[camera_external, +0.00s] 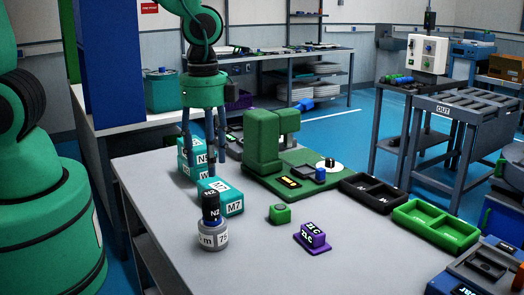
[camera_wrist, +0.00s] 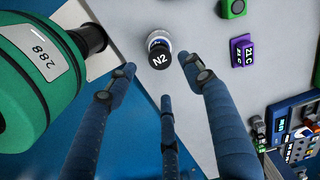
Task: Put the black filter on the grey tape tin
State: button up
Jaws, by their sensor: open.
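The black filter (camera_external: 210,207), a small cylinder marked N2, stands upright on top of the grey tape tin (camera_external: 209,237), whose label reads 75. The filter shows from above in the wrist view (camera_wrist: 160,60), with the tin's pale rim (camera_wrist: 157,37) just beyond it. My gripper (camera_external: 204,165) points down above and behind the filter, apart from it. Its three blue fingers are spread, with nothing between them; in the wrist view the fingertips (camera_wrist: 160,84) lie around and below the filter in the picture.
Teal boxes (camera_external: 232,207) marked M7 and N5 stand close beside and behind my fingers. A green cube (camera_external: 280,214) and a purple block (camera_external: 311,238) are to the right. Black and green trays (camera_external: 436,224) line the right edge. The table front is clear.

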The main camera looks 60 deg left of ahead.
jog(key=a+r+n+t, duration=0.1)
jog(key=a+r+n, duration=0.3)
jog(key=r, duration=0.4)
jog(key=a+r+n+t, duration=0.2)
jog(key=a+r+n, duration=0.1)
jog(key=r, duration=0.6)
jog(key=s+a+r+n+t, duration=0.1)
jog(key=s+a+r+n, duration=0.2)
jog(key=r, duration=0.3)
jog(key=s+a+r+n+t, duration=0.1)
jog(key=s+a+r+n, duration=0.3)
jog(key=s+r+n, duration=0.1)
jog(key=shift+s+r+t, duration=0.3)
jog(key=shift+s+r, duration=0.3)
jog(key=shift+r, duration=0.05)
notch_tip(320, 180, down, 2)
jog(key=shift+b, duration=1)
